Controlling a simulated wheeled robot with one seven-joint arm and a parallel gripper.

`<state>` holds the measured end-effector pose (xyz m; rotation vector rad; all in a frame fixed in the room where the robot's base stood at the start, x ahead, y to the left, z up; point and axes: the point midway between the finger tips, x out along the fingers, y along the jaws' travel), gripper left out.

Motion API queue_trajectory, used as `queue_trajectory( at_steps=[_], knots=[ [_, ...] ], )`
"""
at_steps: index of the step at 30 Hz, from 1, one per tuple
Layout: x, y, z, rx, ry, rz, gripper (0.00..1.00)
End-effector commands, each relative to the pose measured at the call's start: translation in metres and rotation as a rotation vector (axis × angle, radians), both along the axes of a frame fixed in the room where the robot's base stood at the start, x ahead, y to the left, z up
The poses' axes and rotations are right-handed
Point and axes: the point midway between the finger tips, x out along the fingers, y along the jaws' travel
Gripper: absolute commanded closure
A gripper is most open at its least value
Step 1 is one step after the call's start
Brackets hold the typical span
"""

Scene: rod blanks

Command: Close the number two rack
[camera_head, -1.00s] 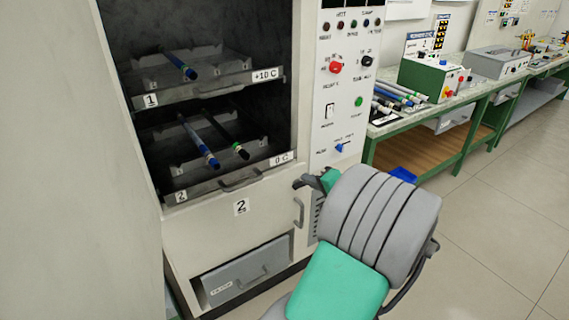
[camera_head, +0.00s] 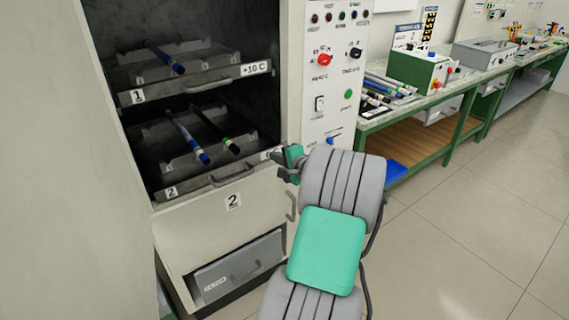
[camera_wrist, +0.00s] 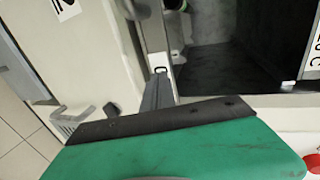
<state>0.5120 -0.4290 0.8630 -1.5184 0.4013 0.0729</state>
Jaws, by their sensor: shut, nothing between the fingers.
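The number two rack (camera_head: 179,191) is the lower tray in the dark chamber, with a "2" label at its front left and a handle on its front. A blue rod (camera_head: 187,137) and a black-and-green rod (camera_head: 214,131) lie on it. Its front stands near the chamber opening; I cannot tell exactly how far out it is. My gripper (camera_head: 284,164) is shut and empty at the rack's right front end, partly hiding the temperature label. The wrist view shows the grey finger (camera_wrist: 158,96) close to the rack's front edge (camera_wrist: 155,35); contact is unclear.
The upper rack (camera_head: 185,90), labelled 1, holds a blue rod. A "2" door panel (camera_head: 215,222) with a side handle is below, and a drawer (camera_head: 240,265) lower down. The control panel (camera_head: 330,90) stands right of the opening. A green-legged bench (camera_head: 450,130) is farther right.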

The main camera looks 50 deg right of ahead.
Motion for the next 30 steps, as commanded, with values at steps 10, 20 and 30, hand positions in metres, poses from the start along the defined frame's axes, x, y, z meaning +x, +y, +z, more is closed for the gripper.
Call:
queue_trajectory(
  at_steps=[10,20,30],
  knots=[
    [0.005,-0.001,0.000,-0.001,0.000,-0.001,1.00],
    [0.053,-0.010,0.000,-0.002,0.001,0.006,1.00],
    [0.101,-0.021,0.001,-0.002,-0.001,0.002,1.00]
  ],
)
